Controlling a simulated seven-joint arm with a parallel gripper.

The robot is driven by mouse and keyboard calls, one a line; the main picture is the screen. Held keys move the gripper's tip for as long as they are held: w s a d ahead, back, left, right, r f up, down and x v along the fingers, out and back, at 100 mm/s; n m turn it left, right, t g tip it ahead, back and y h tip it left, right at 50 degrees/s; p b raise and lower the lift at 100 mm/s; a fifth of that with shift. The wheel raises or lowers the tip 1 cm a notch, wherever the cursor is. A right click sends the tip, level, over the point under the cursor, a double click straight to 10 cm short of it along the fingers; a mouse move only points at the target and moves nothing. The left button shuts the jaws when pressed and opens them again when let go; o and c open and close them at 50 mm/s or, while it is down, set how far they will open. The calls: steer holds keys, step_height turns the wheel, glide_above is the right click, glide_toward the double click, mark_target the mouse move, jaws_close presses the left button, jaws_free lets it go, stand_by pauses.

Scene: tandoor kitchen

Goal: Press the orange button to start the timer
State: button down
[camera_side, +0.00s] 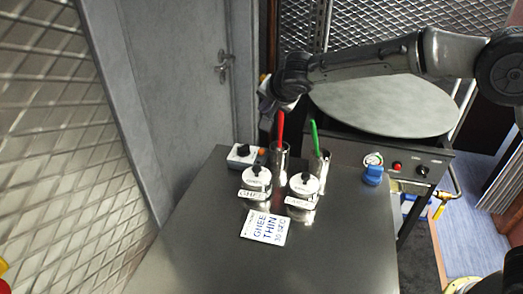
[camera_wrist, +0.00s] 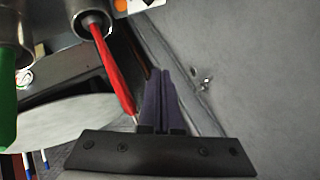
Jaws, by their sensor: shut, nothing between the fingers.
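The timer box (camera_side: 242,158) is a small pale box with a black knob, near the back left edge of the steel table. The orange button (camera_side: 262,152) is at its right side, beside the cup with the red-handled tool.
A steel cup with a red-handled tool (camera_side: 280,130) stands right of the timer, close to my fingers. Another holds a green-handled tool (camera_side: 315,138). Two lidded pots (camera_side: 256,180) and a ghee card (camera_side: 265,227) lie in front. A round griddle (camera_side: 385,105) is behind right.

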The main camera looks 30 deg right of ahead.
mark_target(261, 152)
steer(key=shift+s+a+f, duration=0.15)
steer(key=shift+a+f, duration=0.4)
steer(key=shift+a, duration=0.05)
steer(key=shift+f, duration=0.1)
steer(key=shift+f, duration=4.3)
steer(key=shift+f, duration=0.1)
steer(key=shift+f, duration=0.3)
steer(key=shift+f, duration=0.5)
steer(key=shift+r, duration=0.9)
